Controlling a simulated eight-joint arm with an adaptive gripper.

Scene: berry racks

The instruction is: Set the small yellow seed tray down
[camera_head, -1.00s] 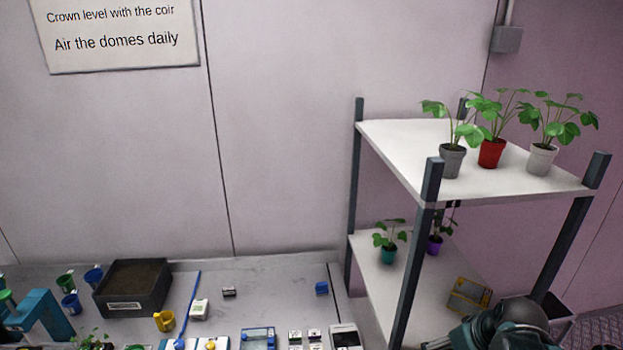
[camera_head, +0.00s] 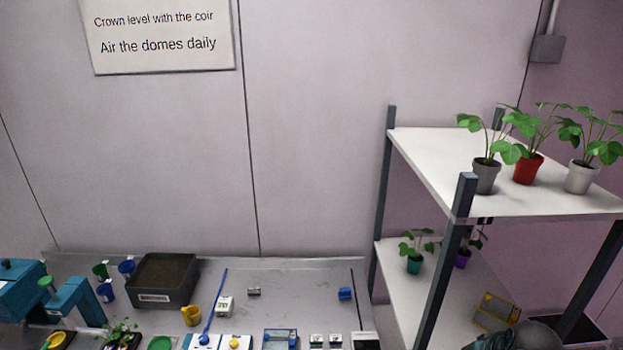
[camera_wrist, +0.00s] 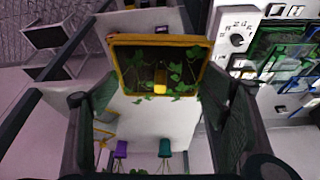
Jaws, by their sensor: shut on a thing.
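In the wrist view, the small yellow seed tray (camera_wrist: 205,42) has a yellow rim, a dark inside and green leaves. My gripper (camera_wrist: 160,88) has one finger on each side of it and is shut on it. The tray shows above the white shelf board (camera_wrist: 150,118); I cannot tell whether it touches. In the head view, only part of my arm's end shows at the lower right, and the fingers are hidden. A yellow-framed box (camera_head: 495,312) is beside it on the lower shelf (camera_head: 440,290); I cannot tell if that is the held tray.
Teal (camera_head: 414,264) and purple (camera_head: 462,258) potted plants stand at the lower shelf's back. Dark rack posts (camera_head: 445,270) flank the opening. The upper shelf (camera_head: 450,165) holds three potted plants. The bench at left holds a soil box (camera_head: 165,282), a yellow cup (camera_head: 191,316) and small items.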

